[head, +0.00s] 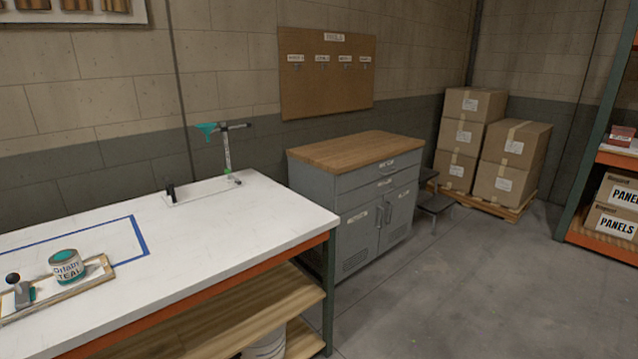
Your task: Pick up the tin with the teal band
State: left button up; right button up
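The tin with the teal band (67,266) stands upright at the lower left of the head view. It has a white label with dark lettering that includes "TEAL", and a teal top. It rests on or at the edge of a flat tray-like board (91,279) on the white worktop (200,262). A dark-knobbed metal fitting (20,290) is on the same board, left of the tin and apart from it. Neither of my grippers is in view.
A blue tape outline (139,242) lies behind the tin. A stand with a teal funnel (207,130) is at the worktop's back. A grey cabinet (362,215) stands beyond its right end. Stacked boxes (513,160) fill the far corner. The floor (480,290) at right is clear.

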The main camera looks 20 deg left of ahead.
aim_at(68, 268)
jog(key=u, duration=0.75)
jog(key=i, duration=0.65)
jog(key=u, duration=0.6)
